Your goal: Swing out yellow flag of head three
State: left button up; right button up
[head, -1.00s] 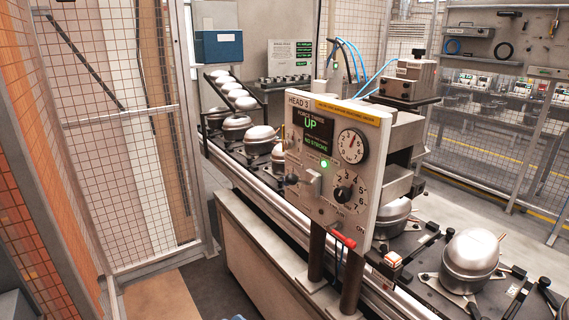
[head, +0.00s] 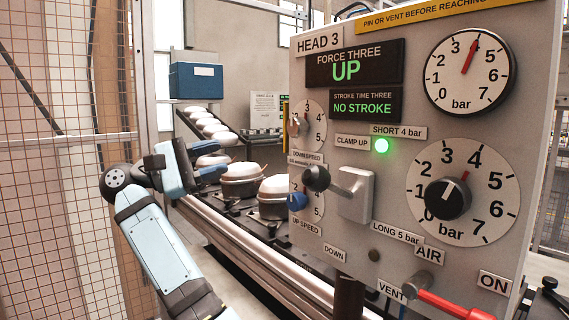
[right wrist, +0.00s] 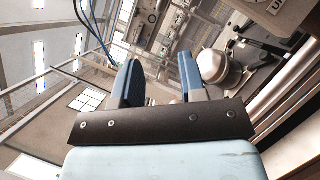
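The head three panel (head: 345,240) fills the right half of the head view. Its displays read FORCE THREE UP and NO STROKE, and a green lamp (head: 381,146) is lit. A thin yellow strip (head: 285,110) shows at the panel's left edge, seen nearly edge-on; it may be the yellow flag, mostly hidden. My right gripper (head: 222,159) is left of the panel, apart from it, with its fingers pointing right. In the right wrist view its blue fingers (right wrist: 160,64) are spread and empty. My left gripper is not in view.
A grey lever with a dark knob (head: 316,179) and a red-handled vent valve (head: 455,305) stick out from the panel. Metal domes (head: 240,182) stand on the conveyor behind. A mesh fence (head: 60,200) stands at the left. A blue box (head: 196,80) hangs at the back.

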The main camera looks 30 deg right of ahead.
jog(key=shift+b+x, duration=1.05)
jog(key=shift+x, duration=5.9)
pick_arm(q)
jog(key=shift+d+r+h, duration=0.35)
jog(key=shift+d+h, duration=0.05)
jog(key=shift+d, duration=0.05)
pick_arm(e)
jog(key=shift+s, duration=0.15)
jog(key=shift+c, duration=0.2)
